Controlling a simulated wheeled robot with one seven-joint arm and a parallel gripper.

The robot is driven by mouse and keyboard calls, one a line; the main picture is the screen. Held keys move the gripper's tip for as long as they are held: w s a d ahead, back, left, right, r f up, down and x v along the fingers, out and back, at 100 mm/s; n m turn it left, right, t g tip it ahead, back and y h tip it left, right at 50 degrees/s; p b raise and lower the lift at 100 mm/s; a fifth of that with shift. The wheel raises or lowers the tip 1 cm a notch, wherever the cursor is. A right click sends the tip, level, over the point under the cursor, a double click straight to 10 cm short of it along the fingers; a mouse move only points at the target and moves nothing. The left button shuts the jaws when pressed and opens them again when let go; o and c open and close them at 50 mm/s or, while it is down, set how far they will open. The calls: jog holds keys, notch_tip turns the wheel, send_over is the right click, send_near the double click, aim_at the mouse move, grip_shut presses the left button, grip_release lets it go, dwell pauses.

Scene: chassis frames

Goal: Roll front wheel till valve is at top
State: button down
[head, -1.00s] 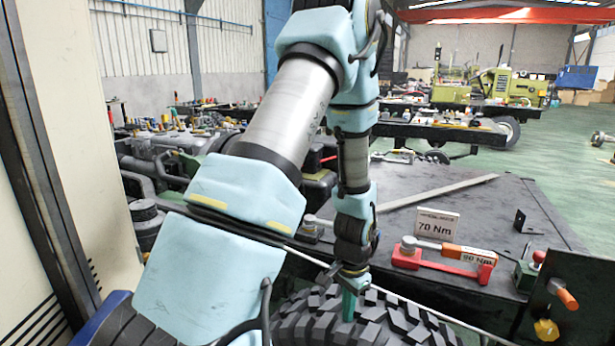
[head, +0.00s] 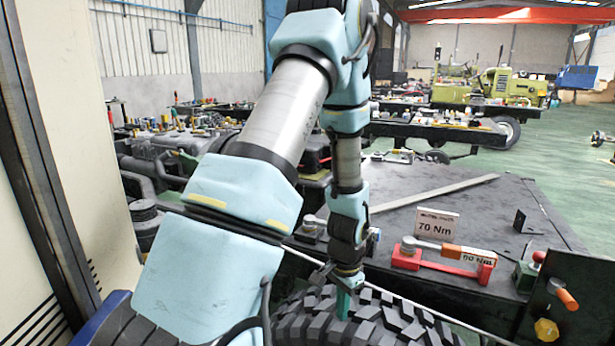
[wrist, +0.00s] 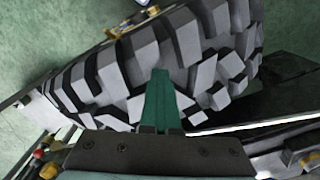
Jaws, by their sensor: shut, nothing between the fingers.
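The front wheel is a black tyre with chunky tread blocks (head: 385,322) at the bottom of the head view. Only its upper tread shows there, and its lower part is cut off by the frame. The tread also fills the upper middle of the wrist view (wrist: 205,50). My gripper (head: 343,303) has green fingers and points down at the top of the tread. In the wrist view the fingers (wrist: 160,75) are together and empty, overlapping the tread blocks. They look to be at or touching the tread; exact contact is unclear. The valve is not visible in either view.
A dark workbench (head: 440,225) stands behind the tyre, with a 70 Nm sign (head: 436,225) and a red holder with an orange-handled tool (head: 445,258). A thin rod runs behind the tyre. An orange-knobbed panel (head: 565,300) is at right. Green floor is open at far right.

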jog(key=shift+s+f, duration=0.1)
jog(key=shift+s, duration=0.1)
notch_tip(320, 180, up, 8)
jog(key=p, duration=0.6)
jog(key=shift+w+p, duration=0.2)
jog(key=shift+p, duration=0.2)
jog(key=s+a+r+n, duration=0.2)
jog(key=a+r+n, duration=0.3)
jog(key=a+r, duration=0.2)
jog(key=s+a+r+n+t, duration=0.1)
jog(key=a+r+n, duration=0.3)
jog(key=a+r, duration=0.3)
notch_tip(320, 180, up, 3)
jog(key=shift+s+a+r+n+t, duration=0.1)
jog(key=shift+s+a+n+t, duration=0.2)
jog(key=shift+s+a+n, duration=0.1)
